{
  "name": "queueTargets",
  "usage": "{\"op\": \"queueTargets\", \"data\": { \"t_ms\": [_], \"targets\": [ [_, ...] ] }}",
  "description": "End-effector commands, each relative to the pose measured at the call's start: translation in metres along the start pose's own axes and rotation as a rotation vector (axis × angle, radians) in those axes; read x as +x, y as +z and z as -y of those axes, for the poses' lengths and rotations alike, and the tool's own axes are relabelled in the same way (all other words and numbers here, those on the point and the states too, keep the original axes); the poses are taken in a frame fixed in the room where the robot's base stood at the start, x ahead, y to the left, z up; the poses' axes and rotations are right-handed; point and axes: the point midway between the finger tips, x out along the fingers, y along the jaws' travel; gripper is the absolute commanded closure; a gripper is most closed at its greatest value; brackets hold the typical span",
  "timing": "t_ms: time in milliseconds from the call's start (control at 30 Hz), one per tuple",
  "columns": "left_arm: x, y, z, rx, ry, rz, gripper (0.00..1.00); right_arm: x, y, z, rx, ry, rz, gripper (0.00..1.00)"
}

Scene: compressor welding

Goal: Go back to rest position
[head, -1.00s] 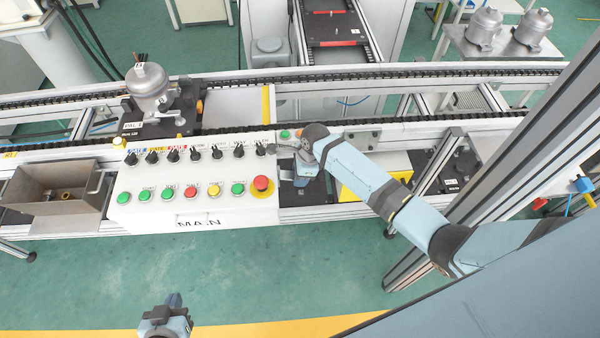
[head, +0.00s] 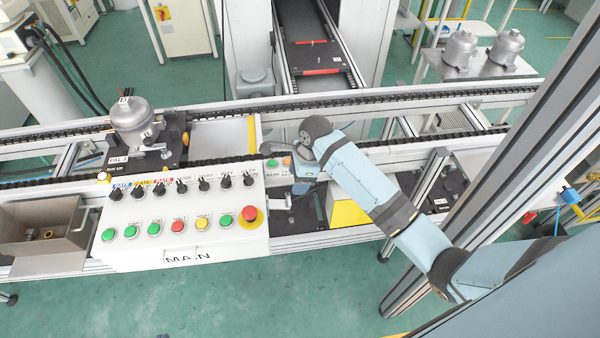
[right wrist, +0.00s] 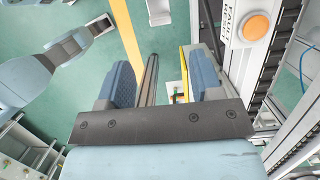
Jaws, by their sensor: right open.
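My right arm reaches in from the right in the head view, its wrist bent over the conveyor frame just right of the main control box. My right gripper (right wrist: 163,82) is open in the right wrist view, with two blue ribbed fingers apart and nothing held between them. In the head view the right gripper (head: 300,168) is partly hidden by its own wrist, near a small button box (head: 279,164). In the right wrist view a blue-grey arm, seemingly my left, shows at upper left; its fingers are unclear. No left gripper shows in the head view.
The main control box (head: 183,232) has several knobs and buttons. A silver compressor (head: 134,117) stands on a pallet at left. A metal bin (head: 40,228) holds small parts. A tall aluminium post (head: 505,150) stands near my right arm. Green floor (head: 300,300) is clear in front.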

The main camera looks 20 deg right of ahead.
Motion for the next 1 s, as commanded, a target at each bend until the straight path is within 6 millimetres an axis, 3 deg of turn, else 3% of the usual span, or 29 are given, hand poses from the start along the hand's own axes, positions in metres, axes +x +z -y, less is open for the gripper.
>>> {"op": "queueTargets", "data": {
  "t_ms": [233,733,867,1000],
  "targets": [
    [0.0,0.004,-0.001,-0.001,0.001,0.004,1.0,-0.021,0.0,0.0,0.0,0.0,0.0,0.4],
    [0.0,0.004,-0.003,-0.01,0.001,0.005,1.0,-0.022,0.0,0.0,-0.001,0.0,0.001,0.4],
    [0.001,0.003,-0.003,-0.01,0.001,0.004,1.0,-0.012,-0.002,-0.006,-0.054,-0.018,0.011,0.4],
    [0.002,0.002,-0.003,-0.009,0.0,0.001,1.0,0.021,-0.01,-0.029,-0.279,-0.11,0.038,0.4]
  ]
}}
